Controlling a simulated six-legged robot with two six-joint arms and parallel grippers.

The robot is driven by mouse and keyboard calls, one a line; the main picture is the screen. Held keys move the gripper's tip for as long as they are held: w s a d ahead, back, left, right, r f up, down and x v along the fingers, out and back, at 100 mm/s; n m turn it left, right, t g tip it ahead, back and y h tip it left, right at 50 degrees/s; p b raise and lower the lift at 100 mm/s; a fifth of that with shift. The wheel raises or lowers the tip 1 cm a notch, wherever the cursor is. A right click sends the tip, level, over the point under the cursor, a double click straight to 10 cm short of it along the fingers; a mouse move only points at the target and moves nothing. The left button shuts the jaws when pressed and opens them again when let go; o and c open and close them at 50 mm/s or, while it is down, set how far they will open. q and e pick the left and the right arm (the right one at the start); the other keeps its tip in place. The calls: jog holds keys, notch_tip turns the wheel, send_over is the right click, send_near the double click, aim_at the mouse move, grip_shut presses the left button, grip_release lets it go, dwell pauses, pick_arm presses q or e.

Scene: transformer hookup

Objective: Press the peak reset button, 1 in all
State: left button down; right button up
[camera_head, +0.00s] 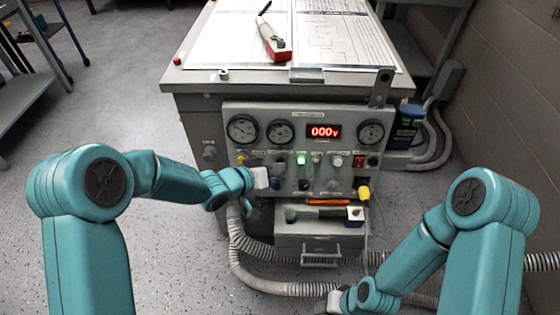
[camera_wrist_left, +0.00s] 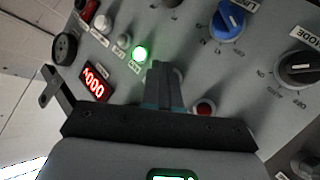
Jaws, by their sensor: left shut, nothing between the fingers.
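The instrument panel (camera_head: 290,116) is on the front of a grey cabinet. My left gripper (camera_head: 263,178) is at its lower left, shut and empty. In the left wrist view, the shut fingers (camera_wrist_left: 163,85) point at the panel face, and whether they touch it cannot be told. A red round button (camera_wrist_left: 204,108) shows just right of the fingers. A lit green lamp (camera_wrist_left: 139,53) shows to their upper left; it also shows in the head view (camera_head: 301,160). I cannot read which control is labelled peak reset. My right gripper (camera_head: 335,300) is low at the bottom, away from the panel.
The red display (camera_head: 323,131) reads 000v, among round gauges (camera_head: 242,128). A blue knob (camera_wrist_left: 228,22) and black mode knob (camera_wrist_left: 297,68) are on the panel. A grey box (camera_head: 318,240) with tools stands below. Ribbed hoses (camera_head: 262,280) lie on the floor.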

pick_arm(q)
jog(key=shift+w, duration=0.15)
dwell(0.4)
jog(key=shift+s+r, duration=0.15)
jog(key=shift+s, duration=0.7)
jog(key=shift+s, duration=0.1)
jog(key=s, duration=0.1)
jog(key=s+b, duration=0.1)
jog(key=s, duration=0.2)
jog(key=shift+s+r+b, duration=0.3)
jog(key=shift+s+r, duration=0.05)
jog(key=shift+r, duration=0.05)
